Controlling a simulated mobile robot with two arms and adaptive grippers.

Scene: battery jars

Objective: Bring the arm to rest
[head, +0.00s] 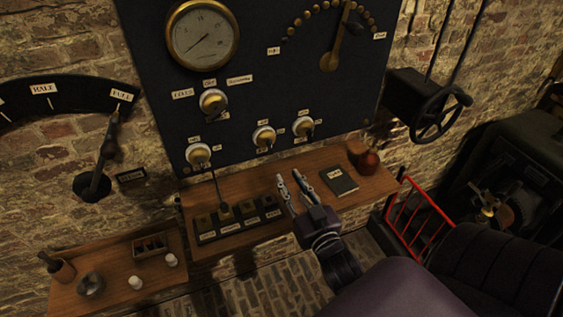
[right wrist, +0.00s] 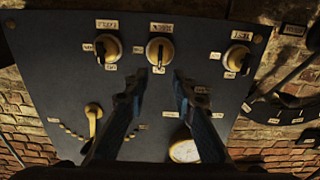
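My right gripper (head: 289,178) is in front of the wooden shelf, below the dark control panel (head: 240,118). Its two fingers are apart with nothing between them. The right wrist view shows the same open fingers (right wrist: 160,76) pointing toward the panel, with a round knob (right wrist: 159,51) just beyond the tips. My right arm comes in from the lower right of the head view. My left gripper is not in view.
A lower shelf (head: 110,285) holds small items. A red metal frame (head: 416,222) and a handwheel (head: 440,115) are at right.

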